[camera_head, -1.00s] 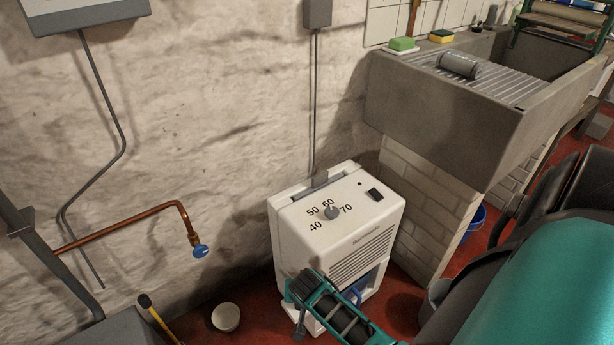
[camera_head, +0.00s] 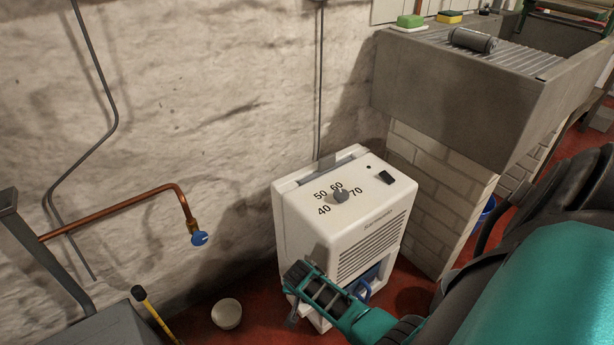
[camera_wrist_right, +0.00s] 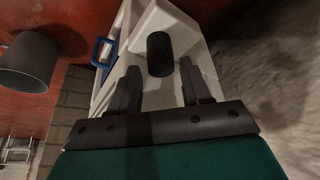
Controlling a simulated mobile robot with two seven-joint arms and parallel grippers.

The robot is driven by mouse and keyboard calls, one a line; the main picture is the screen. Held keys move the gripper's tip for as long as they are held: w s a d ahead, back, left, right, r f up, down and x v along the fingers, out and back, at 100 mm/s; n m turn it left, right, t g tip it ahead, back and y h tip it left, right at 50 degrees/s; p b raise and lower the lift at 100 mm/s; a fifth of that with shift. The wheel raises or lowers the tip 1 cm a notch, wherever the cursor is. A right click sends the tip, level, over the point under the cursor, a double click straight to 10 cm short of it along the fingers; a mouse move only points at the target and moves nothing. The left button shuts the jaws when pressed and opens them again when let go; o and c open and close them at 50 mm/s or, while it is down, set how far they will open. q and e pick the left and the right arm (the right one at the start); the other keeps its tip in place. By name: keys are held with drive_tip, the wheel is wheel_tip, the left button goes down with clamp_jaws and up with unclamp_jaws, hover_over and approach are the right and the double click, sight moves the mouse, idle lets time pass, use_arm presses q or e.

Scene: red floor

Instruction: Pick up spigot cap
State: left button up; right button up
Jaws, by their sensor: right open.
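In the right wrist view a short dark cylinder (camera_wrist_right: 160,54), which looks like the spigot cap, sticks out from the white dehumidifier (camera_wrist_right: 176,18). My right gripper (camera_wrist_right: 158,88) is open, with one finger on each side of the line to the cylinder. The cylinder appears just beyond the fingertips; contact cannot be made out. In the head view my right gripper (camera_head: 304,286) is low at the front left of the dehumidifier (camera_head: 330,212), and the cylinder is hidden there. My left gripper is not in view.
A blue handle (camera_wrist_right: 102,52) is at the dehumidifier's open lower front. A copper pipe (camera_head: 120,208) with a blue valve knob (camera_head: 199,239) runs along the wall. A stone sink (camera_head: 450,100) is at right.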

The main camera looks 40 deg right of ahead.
drive_tip(key=b+x, duration=0.1)
drive_tip(key=x, duration=0.1)
drive_tip(key=shift+f, duration=0.25)
drive_tip(key=c, duration=0.8)
